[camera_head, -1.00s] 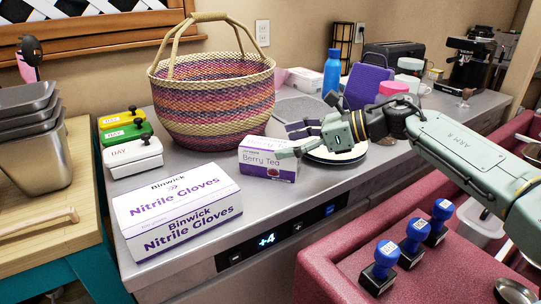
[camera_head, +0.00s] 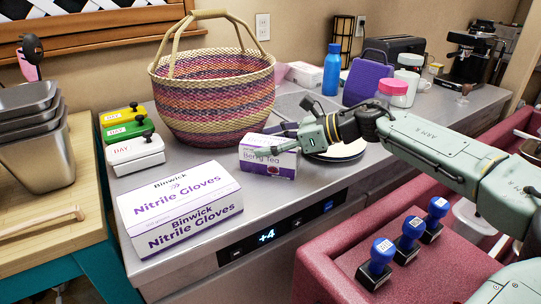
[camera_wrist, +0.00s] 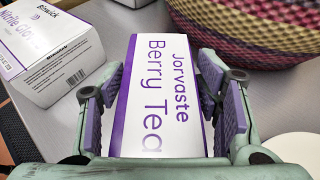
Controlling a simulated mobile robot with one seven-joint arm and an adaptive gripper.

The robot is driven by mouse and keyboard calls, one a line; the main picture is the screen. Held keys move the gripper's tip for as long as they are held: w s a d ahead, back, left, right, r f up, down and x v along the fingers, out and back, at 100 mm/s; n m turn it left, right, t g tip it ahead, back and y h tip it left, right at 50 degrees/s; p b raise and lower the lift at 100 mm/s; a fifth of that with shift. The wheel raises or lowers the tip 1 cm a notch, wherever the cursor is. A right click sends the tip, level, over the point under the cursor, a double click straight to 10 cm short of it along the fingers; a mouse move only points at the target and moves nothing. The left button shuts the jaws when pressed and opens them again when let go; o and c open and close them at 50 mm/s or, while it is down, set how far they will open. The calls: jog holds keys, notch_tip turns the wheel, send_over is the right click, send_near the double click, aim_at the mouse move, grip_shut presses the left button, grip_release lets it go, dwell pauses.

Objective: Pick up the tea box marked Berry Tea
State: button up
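The Berry Tea box (camera_head: 270,162), white with purple edges, lies on the grey counter between the woven basket and the glove box. Its Berry Tea lettering also shows in the wrist view (camera_wrist: 158,95). My gripper (camera_head: 280,140) reaches it from the right. In the wrist view my gripper (camera_wrist: 162,85) is open, with one purple-padded finger on each side of the box. The left pads look very close to the box's side; I cannot tell whether they touch. A small gap shows at the right side. The box's near end is hidden by my gripper.
The nitrile gloves box (camera_head: 180,208) stands at the counter's front left. The woven basket (camera_head: 215,100) stands right behind the tea box. A white plate (camera_head: 345,151) lies to its right under my gripper. Blue stamps (camera_head: 409,232) stand on the red surface in front.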

jog(key=c, duration=0.7)
jog(key=shift+c, duration=0.2)
